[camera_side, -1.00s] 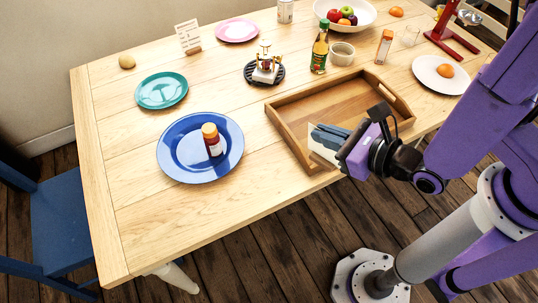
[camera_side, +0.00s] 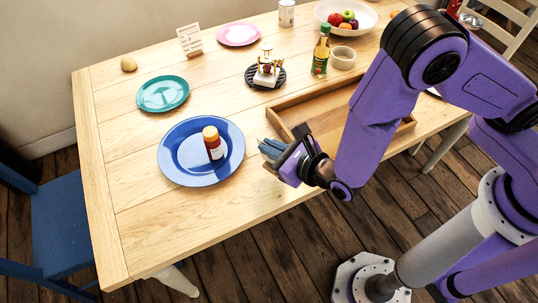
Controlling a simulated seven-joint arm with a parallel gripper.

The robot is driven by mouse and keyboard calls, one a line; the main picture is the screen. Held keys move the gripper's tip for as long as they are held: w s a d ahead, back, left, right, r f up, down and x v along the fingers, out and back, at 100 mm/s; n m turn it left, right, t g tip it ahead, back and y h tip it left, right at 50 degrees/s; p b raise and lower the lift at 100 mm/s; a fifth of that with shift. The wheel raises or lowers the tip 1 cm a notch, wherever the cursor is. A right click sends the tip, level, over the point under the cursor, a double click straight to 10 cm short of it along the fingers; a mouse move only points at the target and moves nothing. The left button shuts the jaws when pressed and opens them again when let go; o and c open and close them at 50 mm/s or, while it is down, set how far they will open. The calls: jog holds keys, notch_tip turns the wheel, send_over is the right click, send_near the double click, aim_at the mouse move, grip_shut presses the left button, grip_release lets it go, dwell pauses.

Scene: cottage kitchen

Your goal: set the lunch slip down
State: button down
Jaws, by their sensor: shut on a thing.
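My gripper (camera_side: 272,150) is over the front of the table, between the blue plate and the wooden tray. I cannot tell whether the slip touches the table. The blue plate holds an orange-brown bottle with a white label (camera_side: 213,146), standing upright.
The wooden tray (camera_side: 285,118) is just right of my gripper, partly covered by my arm. Behind are a teal plate (camera_side: 163,93), a pink plate (camera_side: 238,34), a dark trivet with a small figure (camera_side: 267,73), and a sauce bottle (camera_side: 321,52). Bare table lies front left.

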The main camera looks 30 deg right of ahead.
jog(key=shift+w+a+f, duration=0.15)
jog(key=shift+w+f, duration=0.05)
jog(key=shift+f, duration=1.65)
jog(key=shift+f, duration=0.1)
jog(key=c, duration=1.3)
grip_release()
jog(key=v, duration=1.2)
